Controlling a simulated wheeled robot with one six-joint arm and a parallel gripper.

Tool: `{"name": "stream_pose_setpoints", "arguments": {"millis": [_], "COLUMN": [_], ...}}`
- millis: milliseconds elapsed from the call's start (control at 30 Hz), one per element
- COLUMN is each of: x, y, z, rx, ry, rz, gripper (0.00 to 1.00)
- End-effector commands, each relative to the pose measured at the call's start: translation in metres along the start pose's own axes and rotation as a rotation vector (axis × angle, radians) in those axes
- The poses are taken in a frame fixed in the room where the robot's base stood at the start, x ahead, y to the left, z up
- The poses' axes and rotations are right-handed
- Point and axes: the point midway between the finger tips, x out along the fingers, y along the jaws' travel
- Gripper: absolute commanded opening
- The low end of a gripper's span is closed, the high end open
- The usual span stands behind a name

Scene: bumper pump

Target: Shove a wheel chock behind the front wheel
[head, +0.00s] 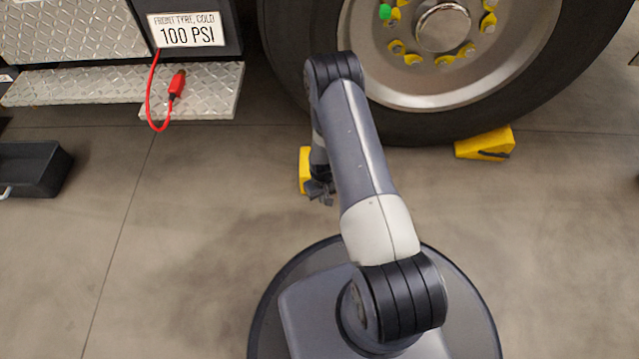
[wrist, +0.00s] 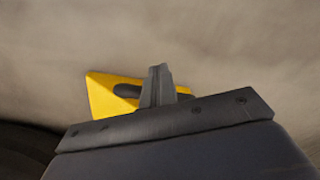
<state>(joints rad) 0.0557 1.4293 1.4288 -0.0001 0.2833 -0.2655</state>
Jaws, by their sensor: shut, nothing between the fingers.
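The front wheel (head: 480,90) is a large black tyre with a grey rim, at the top of the head view. One yellow chock (head: 485,144) lies on the floor against the tyre's right side. A second yellow chock (head: 304,168) stands on the floor left of the tyre, partly hidden by my arm. My gripper (head: 321,193) is low beside this second chock, shut and empty. In the wrist view the yellow chock (wrist: 100,95), with a dark slot, shows behind the closed fingers (wrist: 158,86). I cannot tell whether the fingers touch it.
A diamond-plate step (head: 195,92) with a red hose (head: 150,105) and a pressure sign (head: 187,30) is at upper left. A black tray (head: 35,168) lies at the far left. The floor at lower left and right is clear.

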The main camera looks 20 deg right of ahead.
Motion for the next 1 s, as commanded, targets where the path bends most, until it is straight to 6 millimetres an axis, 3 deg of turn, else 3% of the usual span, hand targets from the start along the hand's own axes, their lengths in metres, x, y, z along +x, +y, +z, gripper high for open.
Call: {"name": "stream_pose_setpoints", "arguments": {"millis": [1000], "x": [0.001], "y": [0.036], "z": [-0.051], "rx": [0.002], "ry": [0.003], "rz": [0.001], "gripper": [0.0]}}
